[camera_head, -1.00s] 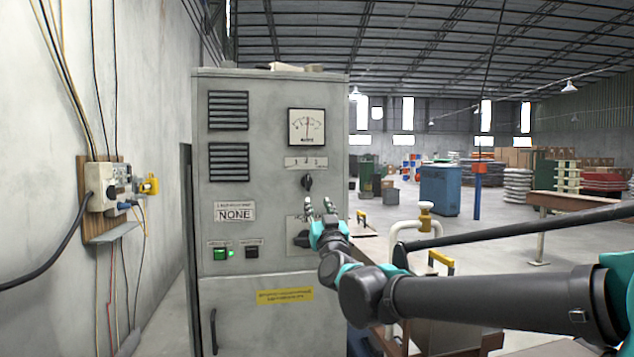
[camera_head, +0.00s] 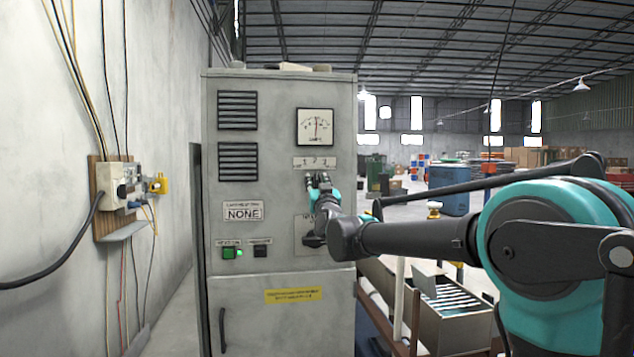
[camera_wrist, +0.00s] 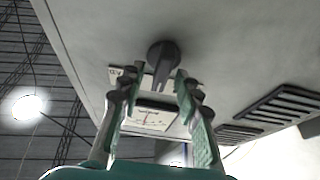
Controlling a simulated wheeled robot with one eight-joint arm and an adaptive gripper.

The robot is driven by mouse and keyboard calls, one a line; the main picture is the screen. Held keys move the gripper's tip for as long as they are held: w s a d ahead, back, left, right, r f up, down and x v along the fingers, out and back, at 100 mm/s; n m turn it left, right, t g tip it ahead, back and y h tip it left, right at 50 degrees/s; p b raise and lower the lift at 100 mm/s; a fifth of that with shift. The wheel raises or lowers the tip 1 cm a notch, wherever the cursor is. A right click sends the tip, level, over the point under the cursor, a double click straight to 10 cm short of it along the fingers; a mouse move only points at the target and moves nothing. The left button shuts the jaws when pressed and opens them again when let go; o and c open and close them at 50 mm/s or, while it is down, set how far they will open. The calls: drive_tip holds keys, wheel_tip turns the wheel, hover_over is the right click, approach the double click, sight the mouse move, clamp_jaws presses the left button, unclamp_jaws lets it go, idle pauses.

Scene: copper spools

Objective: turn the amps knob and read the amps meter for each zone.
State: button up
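The amps meter (camera_head: 315,126) is a white square dial high on the grey cabinet. Its needle stands near upright at mid-scale; the figures are too small to read. It also shows in the wrist view (camera_wrist: 153,117). A small numbered plate (camera_head: 314,162) sits below it. The black knob (camera_wrist: 162,57) under that plate shows in the wrist view; my gripper hides it in the head view. My gripper (camera_head: 318,179) is at the knob, its fingers apart on either side of the knob's pointer with gaps visible in the wrist view (camera_wrist: 159,78).
A lower black switch (camera_head: 313,240) is on the cabinet below my gripper. A lit green button (camera_head: 229,252) and a black button (camera_head: 260,250) are at its lower left. A sign reads NONE (camera_head: 243,212). A bin and bench (camera_head: 452,312) stand right of the cabinet.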

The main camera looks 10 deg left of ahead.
drive_tip(key=shift+c, duration=0.2)
clamp_jaws()
drive_tip(key=shift+m, duration=0.5)
drive_tip(key=m+h, duration=0.2)
drive_tip(key=m, duration=0.1)
drive_tip(key=shift+m, duration=0.4)
drive_tip(key=shift+w+d+m+h, duration=0.1)
drive_tip(key=shift+m+h, duration=0.65)
drive_tip(key=shift+m, duration=0.5)
drive_tip(key=shift+d+m+h, duration=0.1)
drive_tip(key=shift+m+h, duration=0.65)
drive_tip(key=shift+m, duration=0.5)
drive_tip(key=shift+o, duration=0.2)
unclamp_jaws()
